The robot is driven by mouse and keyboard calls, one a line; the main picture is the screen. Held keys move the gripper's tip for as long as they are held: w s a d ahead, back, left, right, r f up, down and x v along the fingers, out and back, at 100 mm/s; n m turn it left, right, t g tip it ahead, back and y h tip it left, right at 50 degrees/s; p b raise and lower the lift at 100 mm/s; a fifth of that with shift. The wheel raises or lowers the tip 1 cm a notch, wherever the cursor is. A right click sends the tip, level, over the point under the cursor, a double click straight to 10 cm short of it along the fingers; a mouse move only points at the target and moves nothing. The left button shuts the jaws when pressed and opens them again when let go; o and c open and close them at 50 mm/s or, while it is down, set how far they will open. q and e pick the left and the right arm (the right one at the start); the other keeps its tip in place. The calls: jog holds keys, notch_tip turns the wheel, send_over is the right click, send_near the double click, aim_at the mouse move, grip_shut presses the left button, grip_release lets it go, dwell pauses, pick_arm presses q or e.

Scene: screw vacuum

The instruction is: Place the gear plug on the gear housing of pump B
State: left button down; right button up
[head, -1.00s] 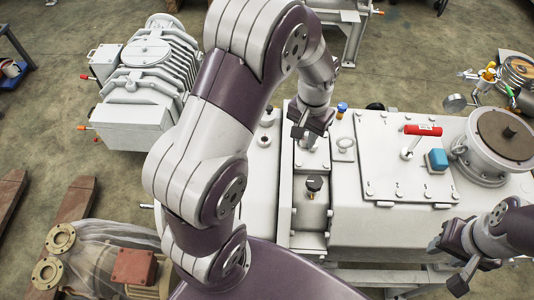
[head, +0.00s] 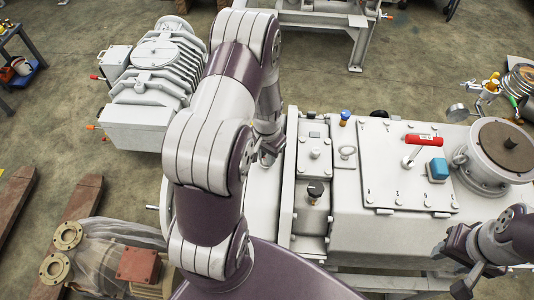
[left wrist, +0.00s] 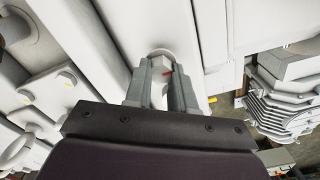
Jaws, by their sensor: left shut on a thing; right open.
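My left gripper (head: 268,152) is at the left part of the large grey pump (head: 345,232), partly hidden behind my left arm in the head view. In the left wrist view, its fingers (left wrist: 161,88) are shut on a small pale grey piece with a red mark (left wrist: 161,66), seemingly the gear plug. A pale round part shows just beyond the fingertips. I cannot tell whether the held piece touches the housing. No label shows which pump is B. My right gripper (head: 455,268) is open and empty at the lower right, beside the pump.
A ribbed grey pump (head: 155,75) stands at the back left. A wrapped machine (head: 110,255) sits at the lower left.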

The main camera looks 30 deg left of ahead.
pick_arm(q)
jog(key=shift+f, duration=0.1)
jog(key=c, duration=1.4)
grip_release()
jog(key=o, duration=0.5)
jog(key=shift+c, duration=0.2)
notch_tip(320, 180, up, 12)
jog(key=b, duration=0.1)
jog(key=s+d+r+t, duration=0.1)
jog(key=s+d+r, duration=0.2)
jog(key=s+d, duration=0.5)
jog(key=d, duration=0.3)
jog(key=shift+d+r, duration=0.2)
jog(key=shift+d, duration=0.1)
